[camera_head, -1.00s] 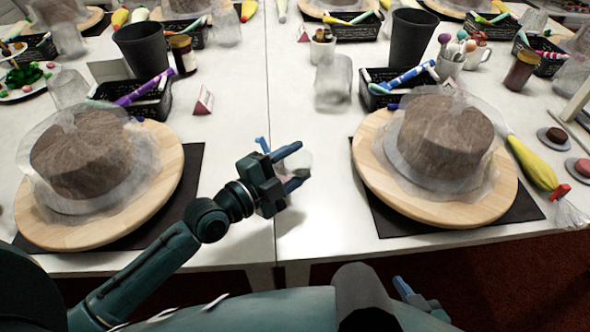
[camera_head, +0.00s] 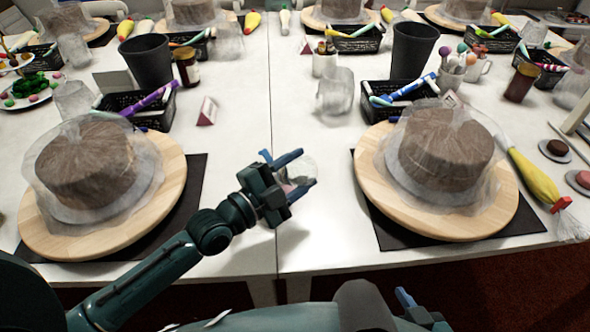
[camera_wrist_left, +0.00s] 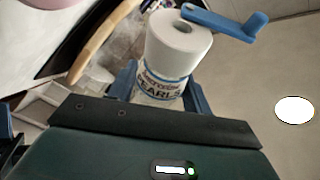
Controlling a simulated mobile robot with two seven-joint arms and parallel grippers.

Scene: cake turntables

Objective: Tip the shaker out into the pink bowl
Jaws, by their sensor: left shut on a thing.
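The shaker is a small clear jar with a white top and a label reading PEARLS; it shows in the left wrist view (camera_wrist_left: 165,62) between two blue fingers. A blue arm-like part sticks out beside its white top. In the head view my left gripper (camera_head: 288,174) is shut on the shaker (camera_head: 296,172), which is partly hidden and held tilted over the white table between two cake boards. My right gripper (camera_head: 414,306) shows only in part at the bottom edge, and its opening is unclear. I cannot make out a pink bowl; a pinkish surface is cut off at the wrist view's top left.
Wrapped brown cakes on round wooden boards stand left (camera_head: 165,205) and right (camera_head: 375,200). Behind them are black baskets (camera_head: 150,116), dark cups (camera_head: 412,52) and clear containers (camera_head: 336,92). A yellow piping bag (camera_head: 532,175) lies at the right. The table between the boards is mostly clear.

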